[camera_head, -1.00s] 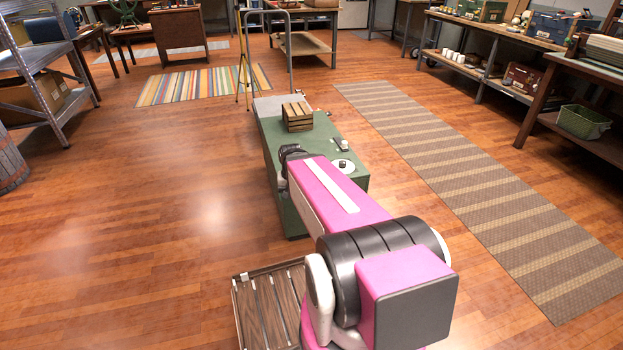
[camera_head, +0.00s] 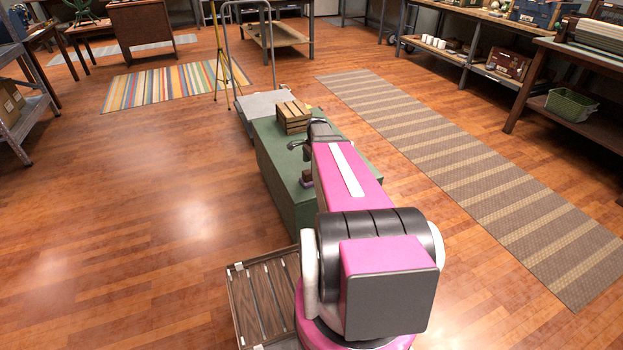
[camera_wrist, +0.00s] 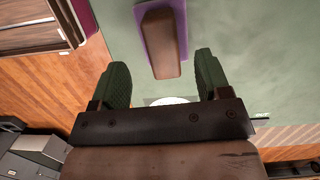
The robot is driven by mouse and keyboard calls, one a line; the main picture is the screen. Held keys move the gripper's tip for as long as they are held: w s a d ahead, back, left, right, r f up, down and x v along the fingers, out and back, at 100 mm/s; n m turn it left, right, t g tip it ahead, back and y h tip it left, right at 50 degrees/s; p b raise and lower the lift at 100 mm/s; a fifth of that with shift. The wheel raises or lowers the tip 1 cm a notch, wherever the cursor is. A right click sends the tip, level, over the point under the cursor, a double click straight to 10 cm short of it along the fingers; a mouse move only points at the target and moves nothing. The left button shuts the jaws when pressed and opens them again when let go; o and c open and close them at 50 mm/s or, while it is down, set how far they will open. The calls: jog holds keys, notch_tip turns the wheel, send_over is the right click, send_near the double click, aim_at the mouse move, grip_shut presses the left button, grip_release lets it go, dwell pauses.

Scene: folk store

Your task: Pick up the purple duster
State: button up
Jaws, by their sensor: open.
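The purple duster (camera_wrist: 164,42) lies on the green top (camera_wrist: 225,35) in the wrist view. In the head view the duster (camera_head: 306,182) shows small on the green cabinet (camera_head: 284,185), beside my arm. My gripper (camera_wrist: 162,72) is open and empty. Its two green fingers are apart, with the duster between and beyond their tips in the picture. In the head view my arm hides much of the gripper.
A slatted wooden crate (camera_head: 293,115) stands further along the cabinet top. A white round thing (camera_wrist: 170,101) shows partly behind my gripper in the wrist view. A striped runner (camera_head: 450,165) lies to the right. Open wood floor (camera_head: 130,210) lies to the left.

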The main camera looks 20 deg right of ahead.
aim_at(311, 176)
jog(key=shift+w+f, duration=0.1)
jog(key=shift+f, duration=3.3)
jog(key=c, duration=1)
